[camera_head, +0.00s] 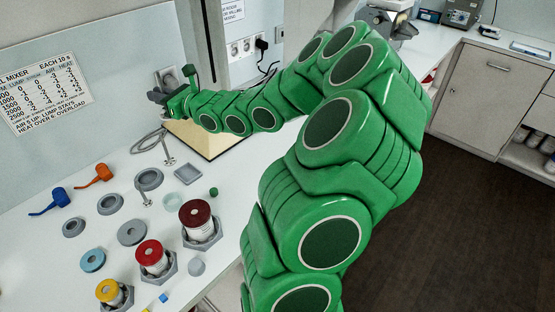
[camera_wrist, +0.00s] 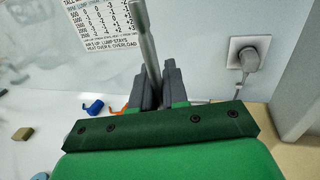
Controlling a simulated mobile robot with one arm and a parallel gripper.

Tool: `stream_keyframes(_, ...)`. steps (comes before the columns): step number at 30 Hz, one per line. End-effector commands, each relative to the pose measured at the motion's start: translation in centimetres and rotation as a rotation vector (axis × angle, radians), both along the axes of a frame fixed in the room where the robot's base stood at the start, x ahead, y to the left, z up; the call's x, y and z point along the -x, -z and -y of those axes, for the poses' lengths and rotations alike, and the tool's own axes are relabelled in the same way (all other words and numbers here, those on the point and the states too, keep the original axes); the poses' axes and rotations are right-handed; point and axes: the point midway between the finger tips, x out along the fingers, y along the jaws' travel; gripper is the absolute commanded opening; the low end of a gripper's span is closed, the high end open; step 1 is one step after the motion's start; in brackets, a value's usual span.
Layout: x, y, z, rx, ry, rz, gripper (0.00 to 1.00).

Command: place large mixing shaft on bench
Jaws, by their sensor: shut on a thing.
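A grey metal shaft (camera_wrist: 147,45), which I take as the large mixing shaft, stands nearly upright between my gripper's (camera_wrist: 154,88) dark fingers in the wrist view. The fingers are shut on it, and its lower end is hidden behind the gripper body. In the head view my gripper (camera_head: 165,97) is at the back of the bench (camera_head: 50,255), by the wall and above a cream machine base (camera_head: 212,140). The shaft cannot be made out clearly there. Two small metal stirrers stand on the bench, a farther one (camera_head: 167,150) and a nearer one (camera_head: 143,191).
Maroon (camera_head: 196,216), red (camera_head: 151,255) and yellow-topped (camera_head: 109,291) jars stand in grey holders near the front. Several grey rings, a blue scoop (camera_head: 56,201) and an orange scoop (camera_head: 99,176) lie farther left. A socket with a plug (camera_wrist: 247,58) is on the wall.

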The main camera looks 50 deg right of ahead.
Motion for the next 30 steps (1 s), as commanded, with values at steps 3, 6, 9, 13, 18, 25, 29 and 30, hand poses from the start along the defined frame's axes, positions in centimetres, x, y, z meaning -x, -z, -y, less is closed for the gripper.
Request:
stream_keyframes(3,1.5,-0.1,1.8,0.002,0.001,0.001,0.00)
stream_keyframes(6,2.8,0.0,3.0,0.003,-0.002,-0.001,0.00)
stream_keyframes(9,4.1,0.0,4.2,0.003,-0.006,-0.002,0.00)
stream_keyframes(13,5.9,0.1,5.5,0.002,-0.012,-0.001,0.00)
stream_keyframes(18,8.3,0.3,7.1,0.002,-0.019,-0.002,0.00)
stream_keyframes(25,11.8,0.7,8.9,0.000,-0.034,-0.001,0.00)
stream_keyframes(29,13.9,1.2,9.9,0.001,-0.041,-0.003,0.00)
stream_keyframes(30,14.6,1.3,10.1,0.001,-0.043,-0.003,0.00)
